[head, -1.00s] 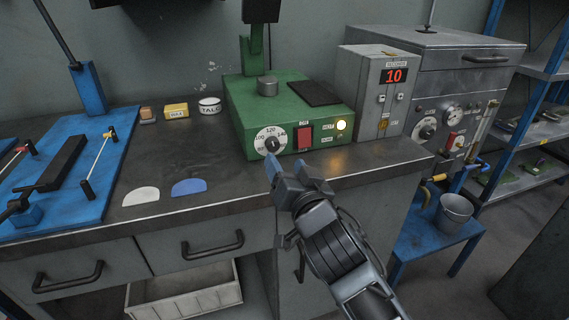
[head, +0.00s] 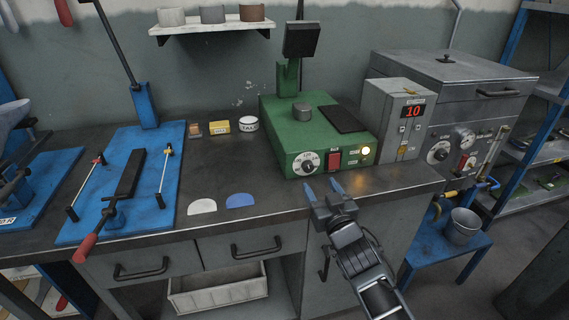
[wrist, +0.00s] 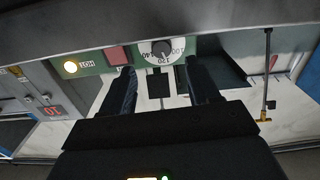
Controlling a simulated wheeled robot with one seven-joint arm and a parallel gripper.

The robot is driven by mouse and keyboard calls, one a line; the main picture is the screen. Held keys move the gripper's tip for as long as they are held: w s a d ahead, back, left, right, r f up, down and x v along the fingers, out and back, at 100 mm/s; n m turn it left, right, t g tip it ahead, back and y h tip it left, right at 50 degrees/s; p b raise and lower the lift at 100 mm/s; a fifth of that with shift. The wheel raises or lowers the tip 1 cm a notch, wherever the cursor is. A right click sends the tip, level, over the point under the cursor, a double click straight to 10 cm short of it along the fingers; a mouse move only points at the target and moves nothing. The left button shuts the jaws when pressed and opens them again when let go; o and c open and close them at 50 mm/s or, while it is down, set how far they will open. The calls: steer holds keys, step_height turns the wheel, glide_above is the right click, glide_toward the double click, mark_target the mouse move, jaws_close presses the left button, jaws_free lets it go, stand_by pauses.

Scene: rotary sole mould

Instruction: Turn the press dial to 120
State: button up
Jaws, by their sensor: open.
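The green press (head: 290,142) stands on the dark bench top. Its white dial (head: 306,163) with a dark knob sits on the front face, left of a red switch (head: 334,159). In the wrist view the dial (wrist: 172,57) appears upside down, with 100, 120 and 140 on its scale; I cannot tell exactly where the knob points. My gripper (head: 323,189) is open and empty, in front of the dial, below it and slightly right, apart from it. In the wrist view its two fingers (wrist: 158,87) point toward the press front, the dial showing between and beyond them.
A lit yellow lamp (head: 366,151) is on the press front. A grey box (head: 392,120) reading 10 stands to its right. White (head: 202,206) and blue (head: 240,200) half-round pieces lie left on the bench. A blue fixture (head: 117,208) stands farther left.

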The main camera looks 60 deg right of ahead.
mark_target(309, 170)
steer(key=shift+w+d, duration=0.1)
steer(key=shift+w, duration=0.05)
steer(key=p+x, duration=0.1)
steer(key=x, duration=0.4)
steer(key=shift+w+d+p, duration=0.2)
steer(key=shift+w+p, duration=0.1)
steer(key=shift+x, duration=0.85)
